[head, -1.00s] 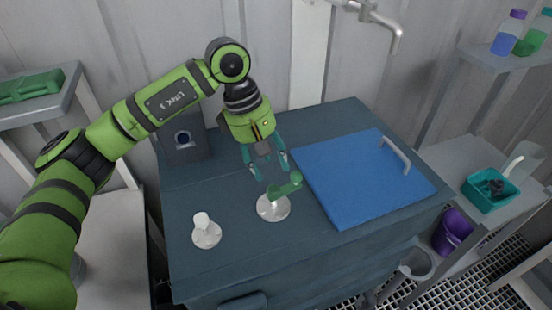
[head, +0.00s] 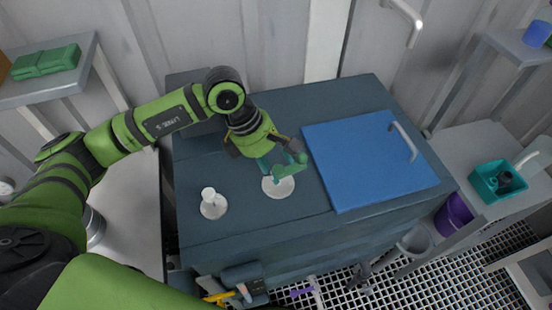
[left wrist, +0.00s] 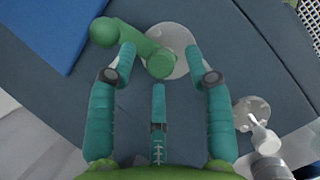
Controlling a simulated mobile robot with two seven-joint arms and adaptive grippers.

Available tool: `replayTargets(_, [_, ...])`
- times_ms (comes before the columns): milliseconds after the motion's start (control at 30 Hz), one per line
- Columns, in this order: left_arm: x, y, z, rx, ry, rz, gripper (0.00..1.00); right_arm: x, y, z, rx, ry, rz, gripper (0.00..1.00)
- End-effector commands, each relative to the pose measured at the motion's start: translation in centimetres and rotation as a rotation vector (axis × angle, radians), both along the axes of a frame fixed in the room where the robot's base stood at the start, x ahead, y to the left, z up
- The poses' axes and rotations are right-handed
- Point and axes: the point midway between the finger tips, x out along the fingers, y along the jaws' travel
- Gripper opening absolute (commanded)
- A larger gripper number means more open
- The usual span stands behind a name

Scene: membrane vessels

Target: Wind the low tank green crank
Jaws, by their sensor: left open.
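The green crank (head: 290,171) stands on a round pale metal plate (head: 279,188) on top of the dark blue-grey tank. In the left wrist view the crank arm (left wrist: 132,38) runs up and left from its hub to a rounded knob. My left gripper (head: 268,160) has teal fingers and is open, close over the crank from behind. In the left wrist view the fingertips of my left gripper (left wrist: 160,55) lie on both sides of the hub, and one overlaps the crank arm. Contact cannot be told. My right gripper is not in view.
A white fitting (head: 211,201) on a round plate stands left of the crank. A blue lid (head: 365,170) with a metal handle lies to the right. A side shelf holds a teal bin (head: 488,188). The tank top in front of the crank is clear.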

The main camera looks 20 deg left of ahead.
Motion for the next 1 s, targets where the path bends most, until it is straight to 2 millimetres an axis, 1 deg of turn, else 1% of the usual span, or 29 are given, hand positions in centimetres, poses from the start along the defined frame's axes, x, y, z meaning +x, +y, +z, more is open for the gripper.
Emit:
replayTargets(33, [0.0,-0.2,-0.3,-0.001,0.002,-0.001,0.51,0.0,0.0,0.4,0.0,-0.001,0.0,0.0])
replayTargets(133, [0.0,-0.4,-0.8,0.0,0.0,-0.002,0.51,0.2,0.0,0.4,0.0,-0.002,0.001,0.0])
replayTargets(367, [0.0,-0.4,-0.9,0.0,-0.001,-0.003,0.51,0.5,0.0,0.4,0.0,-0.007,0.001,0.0])
replayTargets(467, [0.0,-0.4,-0.9,0.0,-0.001,-0.002,0.15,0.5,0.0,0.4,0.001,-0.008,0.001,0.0])
replayTargets(500, [0.0,-0.4,-0.9,0.0,-0.001,-0.002,0.0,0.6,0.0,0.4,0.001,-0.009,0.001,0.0])
replayTargets(767, [0.0,-0.4,-0.9,-0.003,0.0,-0.008,0.0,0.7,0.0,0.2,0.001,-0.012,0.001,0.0])
replayTargets(867, [-0.1,-0.2,-1.0,-0.005,0.001,-0.019,0.0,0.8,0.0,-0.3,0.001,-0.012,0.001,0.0])
replayTargets(1000, [-0.3,0.5,-1.3,-0.005,-0.001,-0.056,0.0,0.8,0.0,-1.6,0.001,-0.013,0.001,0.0])
